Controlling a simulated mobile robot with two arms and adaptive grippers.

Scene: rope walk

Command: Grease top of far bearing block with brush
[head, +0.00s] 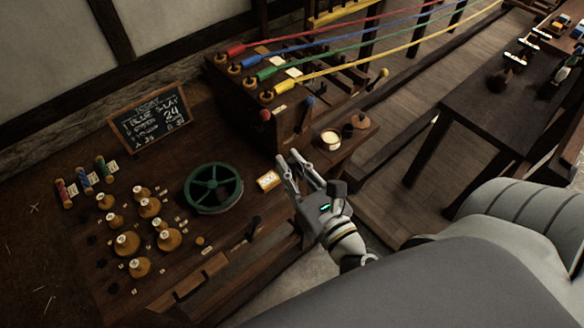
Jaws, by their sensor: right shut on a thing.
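My right gripper (297,160) points up and left over the bench's right edge, beside the wooden headstock box (285,125). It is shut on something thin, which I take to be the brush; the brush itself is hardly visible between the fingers. An open pot of pale grease (330,138) stands on a small shelf (345,150), just right of and beyond the fingertips. My left gripper is not in view.
A green wheel (213,187), wooden bobbins (127,243) and a chalkboard (150,120) occupy the bench. Taut red, blue, green and yellow ropes (400,50) run from the box to the upper right. A dark table (490,110) stands at right.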

